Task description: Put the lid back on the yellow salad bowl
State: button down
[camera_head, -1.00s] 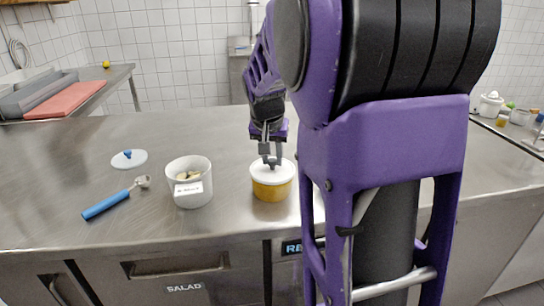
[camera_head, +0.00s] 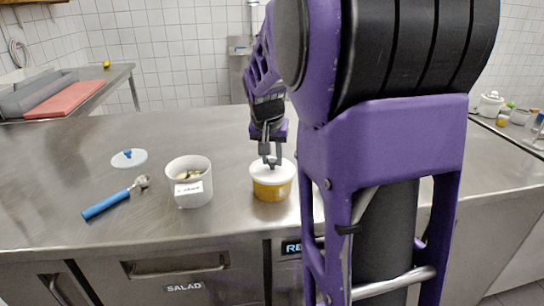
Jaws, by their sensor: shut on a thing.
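The yellow salad bowl (camera_head: 271,192) stands upright on the steel counter, just left of my arm. A white lid (camera_head: 259,173) lies over its top and looks level on the rim. My gripper (camera_head: 271,163) is directly above the lid, pointing down, with its fingers shut at the lid's middle. The lid's knob is hidden between the fingers. Another lid (camera_head: 129,158), pale with a blue knob, lies flat on the counter at the left.
A white tub (camera_head: 190,197) with a label and pale contents stands left of the yellow bowl. A scoop with a blue handle (camera_head: 106,205) lies further left. A red board (camera_head: 66,99) lies on the back left table.

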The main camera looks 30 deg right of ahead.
dwell(0.8)
jog(key=c, duration=0.6)
grip_release()
jog(key=shift+o, duration=0.4)
jog(key=o, duration=0.4)
jog(key=shift+o, duration=0.2)
jog(key=shift+r+p, duration=2.7)
jog(key=shift+r, duration=0.8)
